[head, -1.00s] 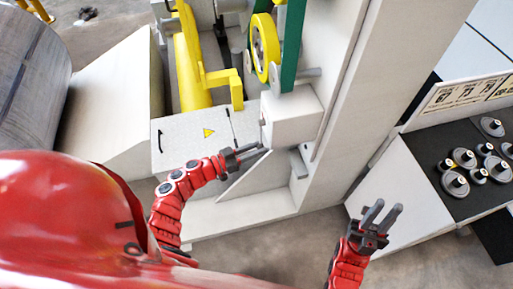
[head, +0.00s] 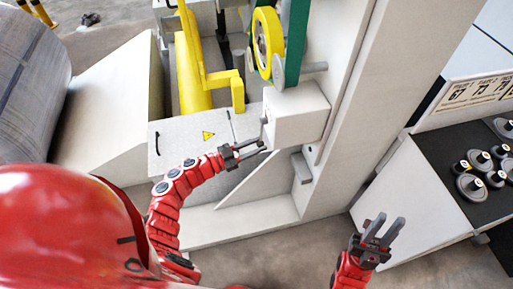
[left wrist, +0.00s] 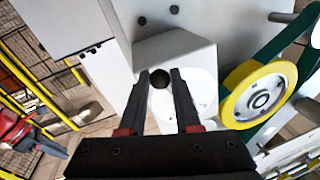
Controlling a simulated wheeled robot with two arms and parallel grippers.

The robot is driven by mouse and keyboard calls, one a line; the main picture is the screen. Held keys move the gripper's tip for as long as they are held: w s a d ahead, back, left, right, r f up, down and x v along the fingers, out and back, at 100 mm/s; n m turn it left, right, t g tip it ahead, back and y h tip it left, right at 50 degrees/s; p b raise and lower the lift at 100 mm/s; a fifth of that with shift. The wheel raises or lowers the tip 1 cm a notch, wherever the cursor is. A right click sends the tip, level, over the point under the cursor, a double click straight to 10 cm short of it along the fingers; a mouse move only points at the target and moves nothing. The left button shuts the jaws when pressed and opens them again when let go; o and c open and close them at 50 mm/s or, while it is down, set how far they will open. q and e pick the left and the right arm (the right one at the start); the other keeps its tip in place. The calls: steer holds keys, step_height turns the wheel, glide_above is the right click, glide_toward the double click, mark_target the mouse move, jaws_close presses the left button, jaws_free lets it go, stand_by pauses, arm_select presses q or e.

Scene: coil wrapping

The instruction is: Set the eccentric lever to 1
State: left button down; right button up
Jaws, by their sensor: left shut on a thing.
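The eccentric lever shows as a small dark round knob (left wrist: 159,78) between my left fingertips in the left wrist view. It sits at the white box (left wrist: 205,75) on the machine's side. In the head view, this white box (head: 298,115) is below the yellow wheel, and the lever's setting cannot be read. My left gripper (head: 262,147) is at the box's lower left side, shut on the knob; its fingers also show in the left wrist view (left wrist: 160,82). My right gripper (head: 386,226) is open and empty, away from the machine, over the floor.
A yellow wheel (head: 268,43) with a green belt (head: 295,40) is above the box. A yellow bracket and roller (head: 190,75) stand left of it. A black-topped bench (head: 450,150) with several round weights stands at right. A large coil (head: 35,85) is at far left.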

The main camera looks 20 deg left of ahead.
arm_select(q)
steer(key=c, duration=0.6)
jaws_free()
steer(key=shift+a, duration=0.1)
steer(key=b+v, duration=0.2)
steer(key=v, duration=1.5)
steer(key=shift+s, duration=0.25)
